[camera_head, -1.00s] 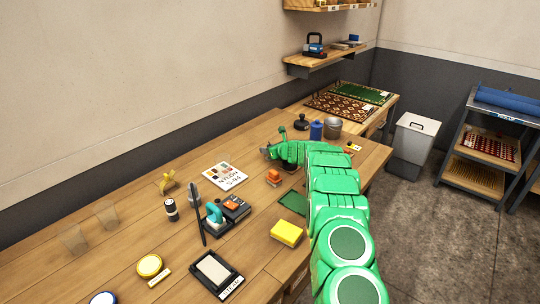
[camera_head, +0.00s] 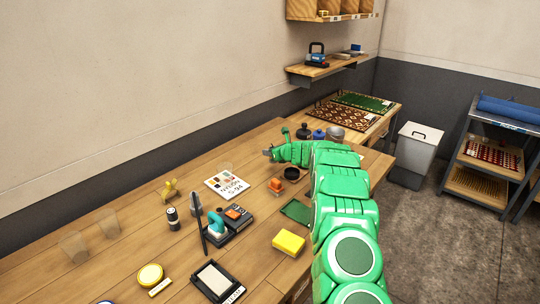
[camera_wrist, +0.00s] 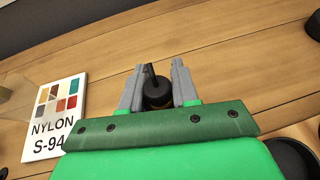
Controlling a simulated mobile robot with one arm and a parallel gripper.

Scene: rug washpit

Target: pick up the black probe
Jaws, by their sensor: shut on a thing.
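The black probe (camera_wrist: 157,93), a dark round body with a thin stalk, is between the two grey fingers of my gripper (camera_wrist: 157,88) in the wrist view. The fingers are shut on it. In the head view my gripper (camera_head: 271,153) is above the wooden workbench, pointing left; the probe is hard to make out there. The probe's lower end is hidden in the wrist view.
A NYLON S-94 card (camera_head: 227,185) lies left of my gripper. A black round dish (camera_head: 291,173), an orange block (camera_head: 276,185) and a dark knobbed object (camera_head: 303,131) stand nearby. A yellow sponge (camera_head: 288,242) is nearer me.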

